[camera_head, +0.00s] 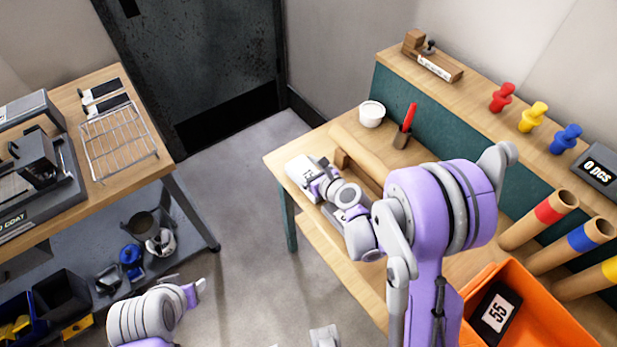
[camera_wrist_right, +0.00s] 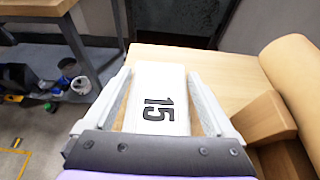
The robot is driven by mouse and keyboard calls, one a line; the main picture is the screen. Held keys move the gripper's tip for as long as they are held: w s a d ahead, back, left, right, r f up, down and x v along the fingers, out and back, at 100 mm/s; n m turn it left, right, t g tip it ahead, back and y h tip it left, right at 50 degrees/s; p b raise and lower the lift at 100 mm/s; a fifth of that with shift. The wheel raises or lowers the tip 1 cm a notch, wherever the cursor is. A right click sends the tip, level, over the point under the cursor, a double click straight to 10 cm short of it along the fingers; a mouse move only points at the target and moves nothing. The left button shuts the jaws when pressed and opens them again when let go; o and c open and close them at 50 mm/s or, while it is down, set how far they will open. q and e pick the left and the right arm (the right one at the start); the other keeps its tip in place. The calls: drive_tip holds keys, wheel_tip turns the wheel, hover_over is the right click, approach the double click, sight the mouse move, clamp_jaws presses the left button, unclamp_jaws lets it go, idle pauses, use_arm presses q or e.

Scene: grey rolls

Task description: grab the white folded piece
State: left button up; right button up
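The white folded piece (camera_wrist_right: 160,95), marked 15, lies near the end of the wooden workbench in the right wrist view. In the head view its white top (camera_head: 299,167) shows at the bench's left end, partly covered by my gripper. My right gripper (camera_wrist_right: 160,75) has its two fingers apart, one on each side of the piece, with what look like narrow gaps. The piece reaches past the fingertips. My right gripper also shows in the head view (camera_head: 312,176).
A wooden block (camera_wrist_right: 265,118) and a large tan roll (camera_wrist_right: 295,80) lie close right of the gripper. A white cup (camera_head: 371,114) and a red-handled tool (camera_head: 408,118) stand behind. An orange bin (camera_head: 540,325) is at the right. The floor between the benches is clear.

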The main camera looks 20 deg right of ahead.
drive_tip(key=c, duration=1)
